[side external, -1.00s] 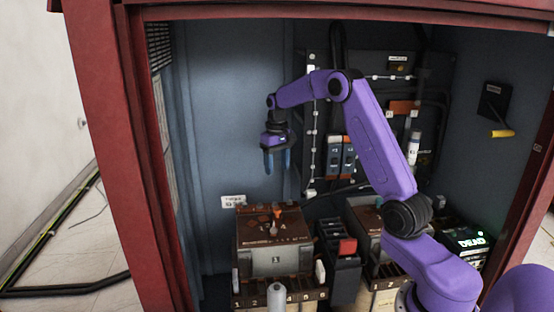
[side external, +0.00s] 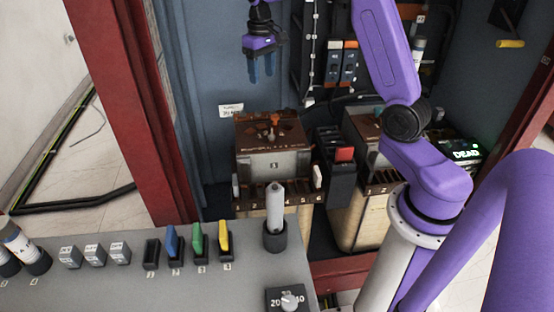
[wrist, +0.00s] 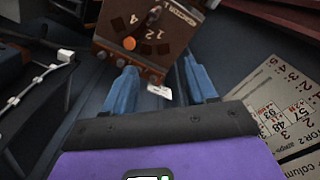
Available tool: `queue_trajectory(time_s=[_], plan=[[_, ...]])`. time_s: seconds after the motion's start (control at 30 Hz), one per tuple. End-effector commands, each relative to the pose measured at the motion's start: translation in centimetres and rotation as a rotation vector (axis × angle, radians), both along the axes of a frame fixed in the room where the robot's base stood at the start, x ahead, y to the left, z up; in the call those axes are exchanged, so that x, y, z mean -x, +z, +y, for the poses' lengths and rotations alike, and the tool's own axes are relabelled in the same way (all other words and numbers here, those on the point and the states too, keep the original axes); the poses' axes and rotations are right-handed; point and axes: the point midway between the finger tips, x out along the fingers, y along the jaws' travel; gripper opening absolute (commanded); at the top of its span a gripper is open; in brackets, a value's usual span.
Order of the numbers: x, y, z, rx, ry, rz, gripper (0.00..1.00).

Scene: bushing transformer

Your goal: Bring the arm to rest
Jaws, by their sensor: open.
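My gripper (side external: 262,72) hangs over the left brown-topped transformer (side external: 272,165), clear of it, fingers pointing down. In the wrist view my gripper's (wrist: 160,75) two blue fingers stand apart with nothing between them. The transformer's brown top (wrist: 145,35) shows beyond the fingertips, with an orange knob and printed numbers. The upper part of my arm is cut off by the top edge of the side view.
A grey bench (side external: 130,285) in front carries blue, green and yellow levers, a dial (side external: 288,300) and an upright grey pin in a black holder (side external: 275,236). A second transformer (side external: 372,135) stands right. A lit DEAD display (side external: 466,153) is beside it.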

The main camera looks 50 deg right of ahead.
Motion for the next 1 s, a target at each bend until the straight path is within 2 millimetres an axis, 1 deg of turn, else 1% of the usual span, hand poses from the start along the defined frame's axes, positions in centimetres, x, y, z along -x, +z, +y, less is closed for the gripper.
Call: queue_trajectory(time_s=[0.03, 0.1, 0.17, 0.2, 0.27, 0.3, 0.37, 0.47, 0.5, 0.57, 0.6, 0.73, 0.9, 1.0], plan=[[1.0, 0.4, 2.4, 0.0, 0.059, -0.003, 0.57], [2.4, 0.8, 5.2, 0.0, 0.13, -0.004, 0.57], [3.8, 1.0, 7.4, 0.0, 0.191, -0.006, 0.57], [4.8, 1.1, 8.8, -0.001, 0.232, -0.006, 0.57], [6.5, 1.3, 10.7, 0.0, 0.293, -0.007, 0.57], [7.7, 1.4, 12.0, -0.001, 0.334, -0.009, 0.57], [9.6, 1.5, 13.6, -0.002, 0.395, -0.01, 0.57], [12.9, 1.6, 15.9, -0.002, 0.498, -0.013, 0.57], [14.4, 1.5, 16.7, -0.003, 0.539, -0.013, 0.57], [16.5, 1.5, 17.7, -0.004, 0.601, -0.014, 0.57], [18.0, 1.4, 18.2, -0.004, 0.642, -0.016, 0.57], [22.8, 1.1, 19.4, -0.007, 0.775, -0.02, 0.57], [28.9, 0.2, 19.5, -0.01, 0.948, -0.022, 0.57], [31.9, -0.3, 19.0, -0.012, 1.037, -0.023, 0.57]])
